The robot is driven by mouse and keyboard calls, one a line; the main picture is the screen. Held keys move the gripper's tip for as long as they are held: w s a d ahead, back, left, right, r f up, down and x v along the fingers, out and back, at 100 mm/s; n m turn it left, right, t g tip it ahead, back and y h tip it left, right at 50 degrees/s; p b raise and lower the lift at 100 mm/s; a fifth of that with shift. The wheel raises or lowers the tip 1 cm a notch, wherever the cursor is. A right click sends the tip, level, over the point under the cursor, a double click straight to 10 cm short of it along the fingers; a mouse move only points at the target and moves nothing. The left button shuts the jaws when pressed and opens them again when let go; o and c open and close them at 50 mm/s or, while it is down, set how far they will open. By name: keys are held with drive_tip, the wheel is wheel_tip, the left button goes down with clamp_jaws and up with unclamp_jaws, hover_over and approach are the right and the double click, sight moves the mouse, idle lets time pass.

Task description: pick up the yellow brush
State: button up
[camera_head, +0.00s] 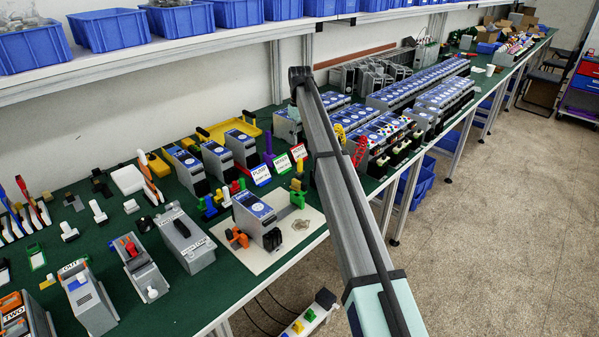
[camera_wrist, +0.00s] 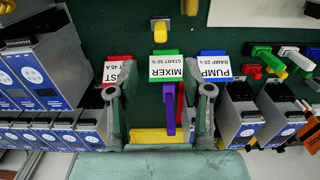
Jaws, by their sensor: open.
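No yellow piece is clear enough to name as the brush for certain. In the wrist view a yellow piece (camera_wrist: 190,33) and a smaller yellow piece with a pale top (camera_wrist: 160,33) lie near the top edge, beyond my fingertips. In the head view small yellow pieces (camera_head: 296,185) show beside the green part, near the name cards. My gripper (camera_wrist: 160,95) is open in the wrist view, with its fingers apart over the cards and a purple upright piece (camera_wrist: 169,105) between them in the picture. In the head view my fingers cannot be made out.
A mixer card (camera_wrist: 168,68) stands between red- and blue-edged cards. Blue-faced units (camera_wrist: 35,75) crowd both sides. A yellow tray (camera_head: 240,128) lies behind the cards. Blue bins (camera_head: 110,29) fill the shelf above.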

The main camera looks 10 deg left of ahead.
sight(300, 159)
wheel_tip(300, 159, down, 6)
drive_tip(key=shift+f+p, duration=0.1)
drive_tip(key=shift+p, duration=0.55)
drive_tip(key=shift+s+f+p, duration=0.1)
drive_tip(key=shift+f+p, duration=1.05)
drive_tip(key=shift+f, duration=1.45)
clamp_jaws()
